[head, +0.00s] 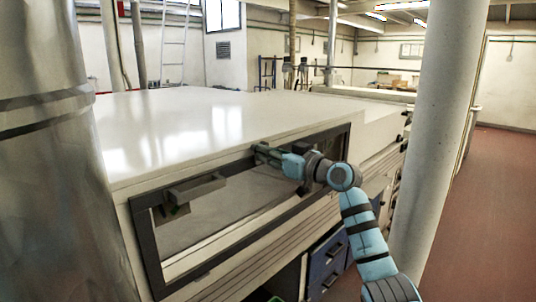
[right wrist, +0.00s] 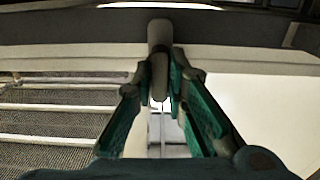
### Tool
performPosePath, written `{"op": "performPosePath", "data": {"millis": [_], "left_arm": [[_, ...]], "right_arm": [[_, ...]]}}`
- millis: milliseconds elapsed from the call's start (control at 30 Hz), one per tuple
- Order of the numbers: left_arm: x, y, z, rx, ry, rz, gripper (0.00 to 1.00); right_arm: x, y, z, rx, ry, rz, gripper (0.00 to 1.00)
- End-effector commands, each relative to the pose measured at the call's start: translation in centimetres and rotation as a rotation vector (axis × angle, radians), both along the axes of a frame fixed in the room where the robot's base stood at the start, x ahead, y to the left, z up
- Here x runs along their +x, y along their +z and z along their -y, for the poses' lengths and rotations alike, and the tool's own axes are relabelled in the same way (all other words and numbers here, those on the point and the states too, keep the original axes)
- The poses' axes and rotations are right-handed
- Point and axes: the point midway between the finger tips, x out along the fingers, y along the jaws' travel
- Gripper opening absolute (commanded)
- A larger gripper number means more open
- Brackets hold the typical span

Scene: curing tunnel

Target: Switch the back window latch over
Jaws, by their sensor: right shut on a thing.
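The window has a dark frame (head: 152,250) in the side of a long pale machine housing. My right gripper (head: 262,154) reaches to the frame's top edge, around its middle. In the right wrist view, its two green-lined fingers (right wrist: 163,90) are closed on a grey rounded latch lever (right wrist: 158,48). The lever hangs down from the dark frame bar, roughly upright in that view. In the head view the gripper and wrist hide the latch. My left gripper is not in view.
A grey bar-shaped handle (head: 192,188) sticks out at the window's upper left. A thick pale column (head: 440,130) stands close to the right of my right arm. A large metal cylinder (head: 45,150) blocks the left. Blue drawers (head: 328,258) lie below the housing.

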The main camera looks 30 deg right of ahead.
Motion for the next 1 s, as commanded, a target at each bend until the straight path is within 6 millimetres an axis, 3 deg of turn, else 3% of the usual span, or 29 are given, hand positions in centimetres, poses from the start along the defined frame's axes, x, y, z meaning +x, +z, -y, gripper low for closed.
{"op": "performPosePath", "data": {"millis": [267,300,400,733,867,1000], "left_arm": [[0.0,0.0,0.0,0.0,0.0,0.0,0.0],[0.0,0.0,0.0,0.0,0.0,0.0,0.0],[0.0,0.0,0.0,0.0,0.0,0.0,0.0],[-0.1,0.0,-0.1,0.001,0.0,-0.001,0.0],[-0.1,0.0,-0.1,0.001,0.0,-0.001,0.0],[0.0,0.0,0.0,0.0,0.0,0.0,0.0]], "right_arm": [[0.0,-0.3,0.0,-0.002,0.001,-0.007,0.0],[0.0,-0.3,0.0,-0.002,0.001,-0.007,0.2],[0.0,-0.2,0.0,-0.002,0.001,-0.005,0.33],[-0.3,-0.1,0.2,-0.002,-0.001,-0.002,0.33],[-2.4,-0.2,0.9,-0.007,-0.002,-0.003,0.33],[-6.2,-0.2,2.3,-0.011,-0.005,-0.004,0.33]]}}
